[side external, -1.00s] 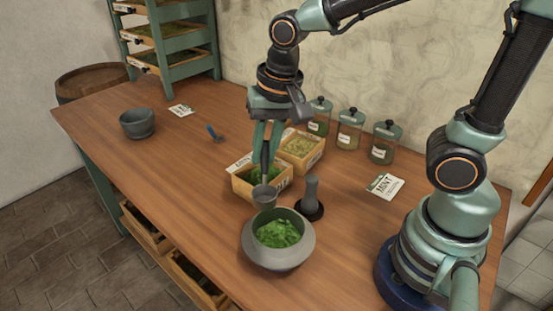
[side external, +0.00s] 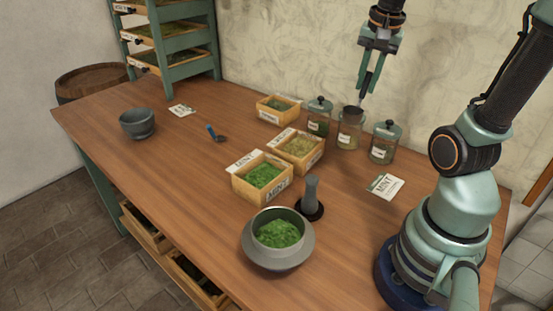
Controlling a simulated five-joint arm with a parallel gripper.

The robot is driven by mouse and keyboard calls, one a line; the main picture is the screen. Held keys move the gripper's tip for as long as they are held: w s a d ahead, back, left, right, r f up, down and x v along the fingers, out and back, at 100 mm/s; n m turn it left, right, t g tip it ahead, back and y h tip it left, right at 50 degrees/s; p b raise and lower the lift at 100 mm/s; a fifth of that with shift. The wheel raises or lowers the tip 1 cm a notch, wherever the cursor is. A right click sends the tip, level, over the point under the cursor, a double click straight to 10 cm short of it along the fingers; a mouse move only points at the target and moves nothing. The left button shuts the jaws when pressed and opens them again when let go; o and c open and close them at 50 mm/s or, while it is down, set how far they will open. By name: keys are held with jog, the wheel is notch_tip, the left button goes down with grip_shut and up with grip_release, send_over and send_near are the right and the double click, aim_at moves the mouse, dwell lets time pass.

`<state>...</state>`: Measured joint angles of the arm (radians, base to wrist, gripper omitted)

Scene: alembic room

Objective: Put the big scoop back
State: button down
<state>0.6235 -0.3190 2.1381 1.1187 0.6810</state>
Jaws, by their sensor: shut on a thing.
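My gripper (side external: 364,92) is at the upper right of the side external view, in front of the wall and above the glass jars. It is shut on the handle of the big scoop (side external: 352,113), whose dark grey cup hangs below the fingers. The cup overlaps the top of the middle jar (side external: 348,136) in the picture; I cannot tell whether they touch. The handle is mostly hidden between the fingers. A smaller scoop (side external: 214,134) with a blue handle lies on the table, left of the boxes.
Jars (side external: 319,121) and (side external: 383,147) flank the middle jar. Wooden boxes (side external: 262,178), (side external: 298,150) and (side external: 278,108) hold herbs. A grey bowl (side external: 137,124) sits left. The left front tabletop is clear.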

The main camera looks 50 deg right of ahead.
jog(key=shift+s+d+f, duration=0.15)
jog(key=shift+d+f, duration=0.05)
jog(key=shift+f, duration=0.1)
jog(key=s+x, duration=0.1)
jog(key=x, duration=0.5)
jog(key=s+a+x, duration=0.1)
jog(key=x, duration=0.5)
jog(key=s+a+f+x, duration=0.1)
jog(key=x, duration=0.6)
jog(key=shift+s+a+r, duration=0.15)
jog(key=c, duration=0.8)
grip_release()
jog(key=v, duration=1.2)
jog(key=w+a+r+n+t, duration=0.1)
jog(key=w+a+r+n, duration=0.1)
jog(key=a+n, duration=0.5)
jog(key=w+a+r+n+t+y, duration=0.1)
jog(key=w+a+r+n+t, duration=0.1)
jog(key=a+r+n, duration=0.3)
jog(key=a+n, duration=0.3)
jog(key=a, duration=0.3)
jog(key=shift+w+r+t, duration=0.3)
